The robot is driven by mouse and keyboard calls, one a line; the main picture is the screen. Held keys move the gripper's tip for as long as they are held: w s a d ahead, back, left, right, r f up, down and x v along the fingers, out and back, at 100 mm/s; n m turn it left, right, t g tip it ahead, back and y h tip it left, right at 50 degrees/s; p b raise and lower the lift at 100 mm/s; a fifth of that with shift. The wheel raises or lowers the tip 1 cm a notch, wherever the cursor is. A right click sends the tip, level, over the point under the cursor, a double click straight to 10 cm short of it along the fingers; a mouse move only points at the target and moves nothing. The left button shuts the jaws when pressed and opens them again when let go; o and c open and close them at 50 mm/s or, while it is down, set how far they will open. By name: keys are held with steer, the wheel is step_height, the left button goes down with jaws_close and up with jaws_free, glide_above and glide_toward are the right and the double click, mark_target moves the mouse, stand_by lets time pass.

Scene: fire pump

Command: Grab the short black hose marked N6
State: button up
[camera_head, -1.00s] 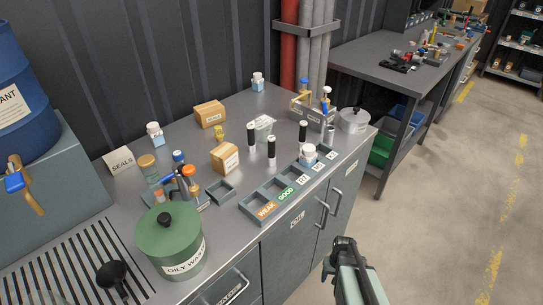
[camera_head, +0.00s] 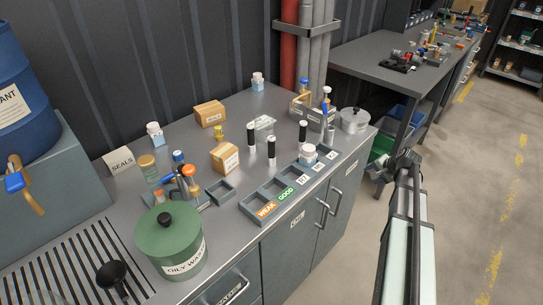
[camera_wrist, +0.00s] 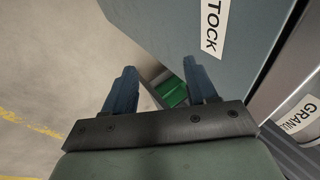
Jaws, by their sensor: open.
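Three short black upright cylinders with pale ends stand on the grey bench: a left one (camera_head: 251,137), a middle one (camera_head: 271,150) and a right one (camera_head: 303,132). They may be hoses, but I cannot read any N6 mark on them. My gripper (camera_head: 408,158) is off the bench's right end, out over the floor and well apart from the cylinders. In the wrist view my gripper (camera_wrist: 160,68) is open, with nothing between its two blue fingers. No black cylinder shows in that view.
A labelled grey tray (camera_head: 262,208) lies along the bench's front edge, with a white-lidded jar (camera_head: 308,153) at it. A silver pot (camera_head: 354,120) and a caddy (camera_head: 312,115) stand at the right end. A green oily-waste can (camera_head: 169,242) stands front left. A green bin (camera_wrist: 172,92) shows below.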

steer(key=w+d+r+m+t+y, duration=0.1)
steer(key=w+r, duration=0.1)
steer(key=r, duration=0.4)
steer(key=w+d+r+m+t, duration=0.1)
steer(key=w+r+m, duration=0.1)
steer(key=r, duration=0.4)
steer(key=w+a+r+m+y, duration=0.1)
steer(key=a+r, duration=0.3)
steer(key=r, duration=0.3)
steer(key=w+a+r+g+y, duration=0.1)
steer(key=a+r+y, duration=0.1)
steer(key=a+r, duration=0.35)
steer(key=w+a+r+m+y, duration=0.1)
steer(key=a+r, duration=0.2)
steer(key=r, duration=0.6)
steer(key=g+h, duration=0.7)
steer(key=g, duration=0.1)
glide_above(272, 150)
steer(key=w, duration=0.2)
steer(key=shift+m, duration=0.4)
steer(key=f, duration=0.4)
steer(key=shift+s+d+f, duration=0.1)
steer(key=shift+s+f, duration=0.1)
steer(key=shift+f, duration=0.05)
steer(key=shift+s+f, duration=0.15)
steer(key=shift+f, duration=6.65)
steer(key=shift+c, duration=0.4)
